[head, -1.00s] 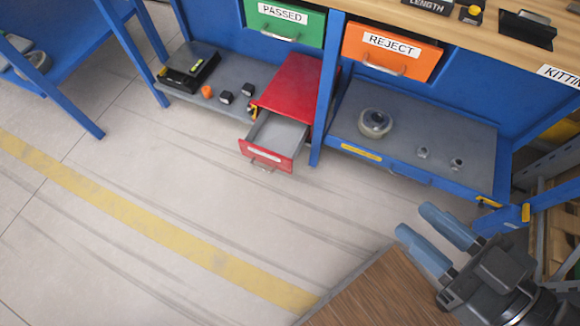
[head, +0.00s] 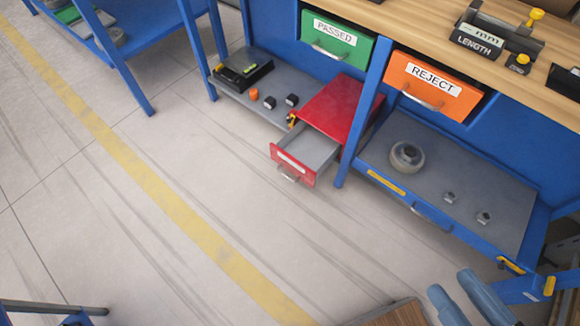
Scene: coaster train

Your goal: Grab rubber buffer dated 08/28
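No date is readable, so I cannot tell which thing is the rubber buffer dated 08/28. On the lower left shelf are two small dark blocks, one at the left (head: 270,103) and one at the right (head: 291,100), and a small orange piece (head: 254,94). My gripper (head: 452,283) is at the bottom right edge, with its two blue fingers apart and nothing seen between them. It is well away from the shelves, and its body is out of the picture.
A red drawer unit (head: 345,104) has its drawer pulled out, with an empty-looking inside. A black tray (head: 240,76) lies on the left shelf. A round metal part (head: 407,156) and two small nuts sit on the right shelf. Open floor (head: 200,180) lies in front.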

